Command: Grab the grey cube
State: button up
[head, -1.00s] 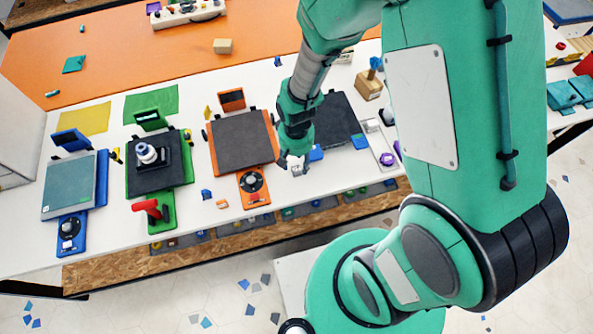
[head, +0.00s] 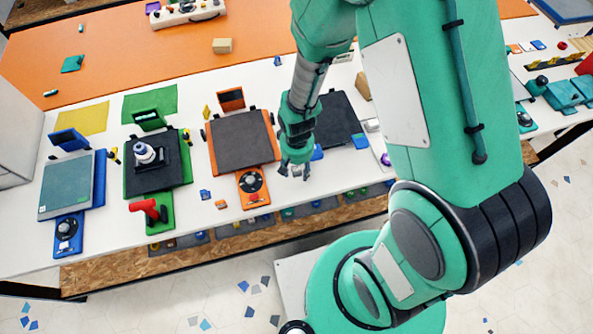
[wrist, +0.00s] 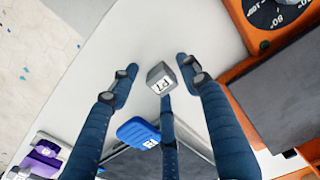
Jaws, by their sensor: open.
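The grey cube (wrist: 157,76) with a white label reading "P7" lies on the white table top, near the middle of the wrist view. My gripper (wrist: 155,72) is open, with its dark blue fingers spread around the cube in that picture. A third finger shows just below the cube in the picture. I cannot tell whether any finger touches it. In the head view my gripper (head: 293,172) hangs low over the table near the front edge, right of the orange printer's dial. The cube is mostly hidden or too small to make out there.
A blue block (wrist: 139,132) lies close to the cube, beside a dark printer bed (head: 336,119). The orange printer (wrist: 243,70) is close on the other side. A purple block (wrist: 44,155) lies farther off. The table's front edge is near, with bare floor beyond.

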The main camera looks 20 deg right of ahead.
aim_at(297, 169)
dwell(0.3)
jog(key=c, duration=0.8)
jog(key=shift+r, duration=0.15)
jog(key=shift+w+r, duration=0.1)
jog(key=shift+r, duration=0.45)
notch_tip(297, 169, up, 2)
jog(key=shift+r+p, duration=0.1)
jog(key=shift+p, duration=0.45)
jog(key=s, duration=0.5)
jog(key=s+d+r+p, duration=0.1)
jog(key=s, duration=0.4)
jog(key=s+d, duration=0.1)
jog(key=s, duration=0.5)
jog(key=shift+d+r+p, duration=0.2)
jog(key=shift+p, duration=0.15)
jog(key=shift+c, duration=0.2)
